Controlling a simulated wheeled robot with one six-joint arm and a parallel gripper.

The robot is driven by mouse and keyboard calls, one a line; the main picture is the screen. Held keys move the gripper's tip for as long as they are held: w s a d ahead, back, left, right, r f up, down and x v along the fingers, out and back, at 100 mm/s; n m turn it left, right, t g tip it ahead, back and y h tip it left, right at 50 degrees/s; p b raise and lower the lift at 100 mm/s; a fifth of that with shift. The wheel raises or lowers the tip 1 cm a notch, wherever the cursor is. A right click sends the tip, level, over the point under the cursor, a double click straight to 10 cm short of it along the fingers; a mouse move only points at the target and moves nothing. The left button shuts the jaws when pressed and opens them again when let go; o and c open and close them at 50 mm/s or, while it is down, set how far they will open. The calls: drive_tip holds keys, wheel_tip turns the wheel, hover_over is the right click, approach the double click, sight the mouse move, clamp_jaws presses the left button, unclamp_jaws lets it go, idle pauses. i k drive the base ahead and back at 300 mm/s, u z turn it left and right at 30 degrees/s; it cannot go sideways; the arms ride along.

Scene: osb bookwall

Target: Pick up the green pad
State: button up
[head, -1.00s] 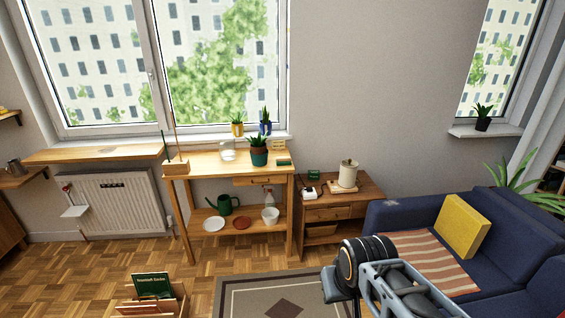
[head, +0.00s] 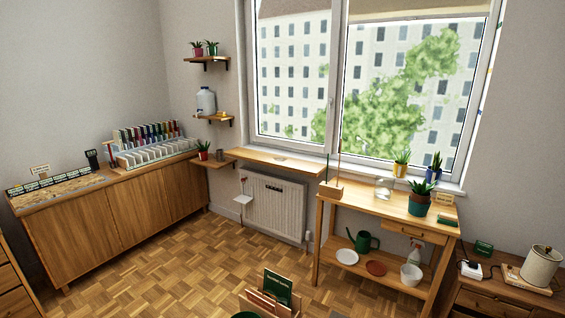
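A small flat dark green item (head: 447,219), which may be the green pad, lies at the right end of the wooden plant table (head: 345,192) under the window. A second small green object (head: 483,248) sits on the low wooden cabinet to the right; it looks more like a box. I cannot tell for certain which is the pad. My gripper is not in this view.
A potted plant (head: 420,203), a glass jar (head: 384,187) and a small card (head: 445,198) stand near the flat green item. A beige canister (head: 541,266) stands on the cabinet. A book holder (head: 272,300) stands on the floor in front. Open parquet (head: 190,265) lies left.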

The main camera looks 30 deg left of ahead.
sight(446, 218)
drive_tip(key=u, duration=0.4)
drive_tip(key=i, duration=2.15)
drive_tip(key=z, duration=0.3)
drive_tip(key=i, duration=0.75)
drive_tip(key=z, duration=0.3)
